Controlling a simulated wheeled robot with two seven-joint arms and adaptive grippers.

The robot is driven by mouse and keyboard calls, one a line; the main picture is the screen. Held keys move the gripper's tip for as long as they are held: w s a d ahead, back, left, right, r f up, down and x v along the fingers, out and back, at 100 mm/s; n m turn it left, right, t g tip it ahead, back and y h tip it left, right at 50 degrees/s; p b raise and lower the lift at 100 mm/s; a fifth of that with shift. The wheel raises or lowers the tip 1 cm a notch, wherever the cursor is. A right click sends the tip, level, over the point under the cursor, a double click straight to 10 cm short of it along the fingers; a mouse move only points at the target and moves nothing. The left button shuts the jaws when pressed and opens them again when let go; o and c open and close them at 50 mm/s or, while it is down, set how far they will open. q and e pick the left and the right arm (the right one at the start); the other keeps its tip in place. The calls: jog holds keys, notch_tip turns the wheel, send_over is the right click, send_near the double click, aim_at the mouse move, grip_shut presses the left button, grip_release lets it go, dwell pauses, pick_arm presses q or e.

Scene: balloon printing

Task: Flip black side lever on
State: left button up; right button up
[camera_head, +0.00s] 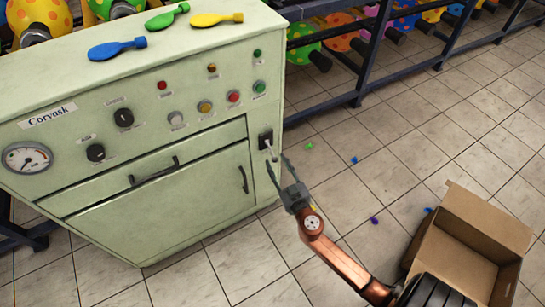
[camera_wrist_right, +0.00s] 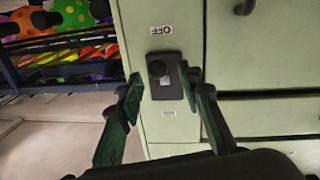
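The black side lever (camera_head: 266,141) is a dark switch plate with a short handle at the right end of the green machine's front. Its handle slants downward in the head view. In the right wrist view the lever's dark knob (camera_wrist_right: 157,69) sits at the plate's upper part, nearer the upside-down "OFF" label (camera_wrist_right: 160,30). My right gripper (camera_head: 278,168) is open just below and in front of the lever. In the right wrist view its fingers (camera_wrist_right: 162,76) stand either side of the plate, with the knob between them; contact cannot be told. My left gripper is not in view.
The green machine (camera_head: 200,195) carries knobs, buttons, a gauge and drawer handles. A shelf rack (camera_head: 361,60) with printed balloons stands behind. An open cardboard box (camera_head: 455,265) sits on the floor at right. Tiles between are mostly clear.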

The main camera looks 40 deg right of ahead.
aim_at(271, 151)
jog(key=shift+x, duration=1.85)
jog(key=shift+f, duration=0.1)
jog(key=shift+c, duration=0.6)
grip_shut()
